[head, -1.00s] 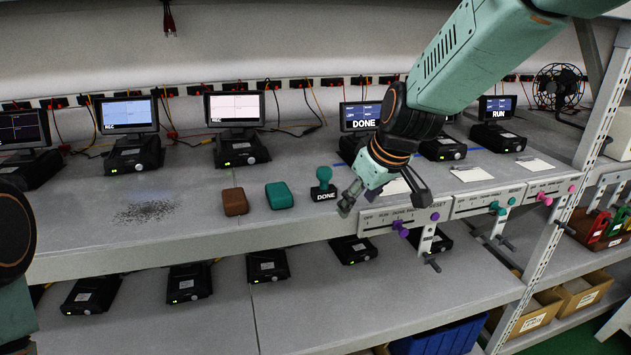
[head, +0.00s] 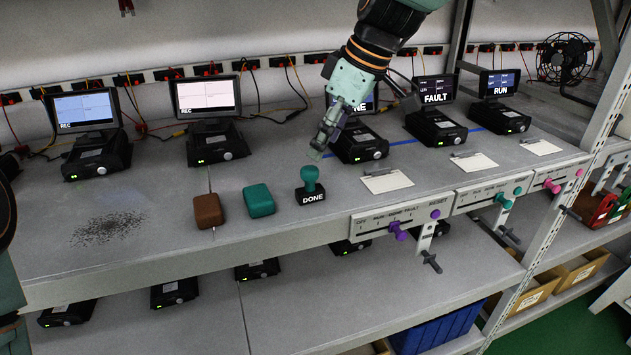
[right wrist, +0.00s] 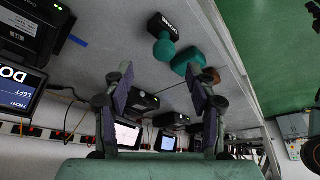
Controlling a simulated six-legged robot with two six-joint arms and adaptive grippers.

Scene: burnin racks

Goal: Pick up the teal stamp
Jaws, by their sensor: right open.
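The teal stamp (head: 311,182) stands upright on the upper shelf, with a teal knob handle and a black block marked DONE. My right gripper (head: 325,143) is just above and slightly right of it in the head view, apart from it. In the right wrist view the stamp (right wrist: 164,48) appears upside down, beyond the open, empty fingers of the right gripper (right wrist: 160,88). Part of my left arm shows at the left edge of the head view; its gripper is out of frame.
A teal rounded case (head: 258,199) and a brown one (head: 208,210) sit left of the stamp. A monitor unit (head: 360,143) stands behind it, to the right. A white card (head: 387,181) and a slider panel (head: 400,218) are to the right. Dark specks cover the shelf at left.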

